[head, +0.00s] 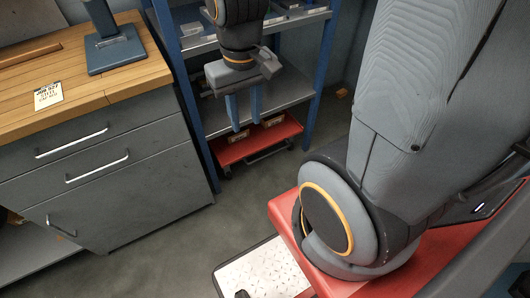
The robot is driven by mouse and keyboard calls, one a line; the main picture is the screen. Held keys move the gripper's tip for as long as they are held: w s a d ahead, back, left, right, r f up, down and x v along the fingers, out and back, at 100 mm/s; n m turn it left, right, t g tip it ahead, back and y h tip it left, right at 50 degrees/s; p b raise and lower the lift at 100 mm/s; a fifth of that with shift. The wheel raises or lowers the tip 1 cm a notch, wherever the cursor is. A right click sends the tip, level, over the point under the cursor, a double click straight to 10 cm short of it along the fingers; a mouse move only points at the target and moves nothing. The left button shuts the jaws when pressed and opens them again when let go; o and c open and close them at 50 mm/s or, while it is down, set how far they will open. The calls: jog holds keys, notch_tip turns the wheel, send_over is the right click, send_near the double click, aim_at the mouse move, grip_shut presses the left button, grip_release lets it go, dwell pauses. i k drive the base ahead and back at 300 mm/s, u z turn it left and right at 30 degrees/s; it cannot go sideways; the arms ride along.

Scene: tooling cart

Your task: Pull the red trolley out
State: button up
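The red trolley (231,153) sits low at the floor, under the bottom shelf of the blue rack (313,85). A dark bar handle (268,155) runs along its front, and small tan items lie on it. My gripper (246,127) points down in front of the rack, with its two blue fingers apart and nothing visible between them. The fingertips overlap the trolley in the picture; I cannot tell their exact height or whether they touch it. The fingers hide part of the trolley, and its rear is hidden under the shelf.
A grey cabinet (140,180) with a wooden top (120,75) stands left of the rack. A blue stand (115,55) and a note card (48,95) are on top. The grey floor (185,235) in front of the trolley is clear. A small orange object (342,93) lies right of the rack.

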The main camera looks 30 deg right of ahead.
aim_at(260, 138)
jog(key=k, duration=0.5)
jog(key=u, duration=1.2)
jog(key=i, duration=0.95)
jog(key=z, duration=1.85)
